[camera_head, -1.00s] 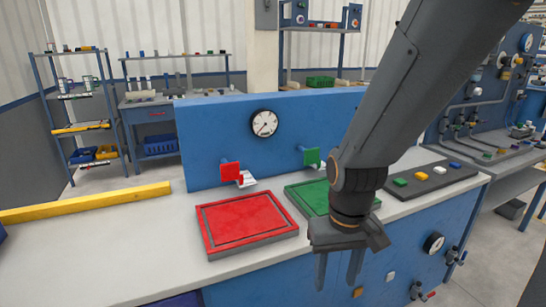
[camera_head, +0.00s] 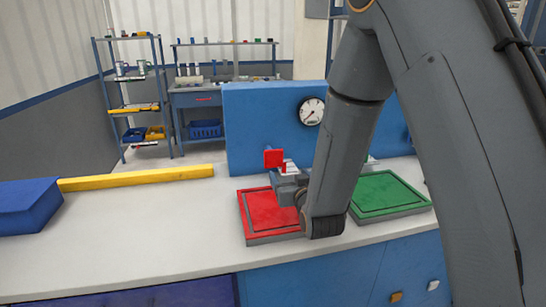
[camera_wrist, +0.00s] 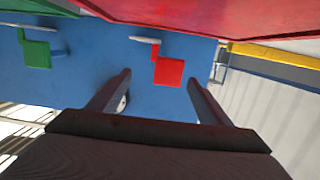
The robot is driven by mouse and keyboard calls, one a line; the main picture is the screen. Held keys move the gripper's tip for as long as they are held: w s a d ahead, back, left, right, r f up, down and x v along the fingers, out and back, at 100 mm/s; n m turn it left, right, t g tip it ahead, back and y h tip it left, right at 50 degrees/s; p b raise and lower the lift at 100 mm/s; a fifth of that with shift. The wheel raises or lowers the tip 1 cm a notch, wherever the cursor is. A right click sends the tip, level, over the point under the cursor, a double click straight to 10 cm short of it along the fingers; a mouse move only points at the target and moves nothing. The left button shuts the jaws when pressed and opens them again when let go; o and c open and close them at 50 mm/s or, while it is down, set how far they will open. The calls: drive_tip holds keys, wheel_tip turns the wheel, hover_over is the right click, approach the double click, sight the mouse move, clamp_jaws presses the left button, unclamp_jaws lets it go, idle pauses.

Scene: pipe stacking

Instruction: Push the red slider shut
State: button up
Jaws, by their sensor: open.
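The red slider (camera_head: 274,158) is a small square red tab on the front of the blue upright panel (camera_head: 250,120), with a pale bracket beside it. In the wrist view, the red slider (camera_wrist: 168,71) shows between the two fingers, apart from both. My gripper (camera_wrist: 158,78) is open and empty, with its fingers pointing towards the panel. In the head view, my gripper (camera_head: 287,175) is above the red tray, close to the slider; its fingertips are partly hidden, so I cannot tell whether they touch it.
The red tray (camera_head: 258,218) lies below my gripper. The green tray (camera_head: 385,193) is to its right. The green slider (camera_wrist: 37,54) shows in the wrist view. A gauge (camera_head: 311,111) is on the panel. A yellow bar (camera_head: 140,178) and blue box (camera_head: 28,205) are left; the front counter is clear.

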sight(274, 155)
drive_tip(key=shift+t+y, duration=0.4)
drive_tip(key=shift+t, duration=0.5)
drive_tip(key=x, duration=0.4)
drive_tip(key=a+r+p+x, duration=0.1)
drive_tip(key=x, duration=0.3)
drive_tip(key=a+x, duration=0.1)
drive_tip(key=x, duration=0.4)
drive_tip(key=shift+s+r, duration=0.2)
drive_tip(key=shift+s, duration=0.15)
drive_tip(key=shift+d, duration=0.1)
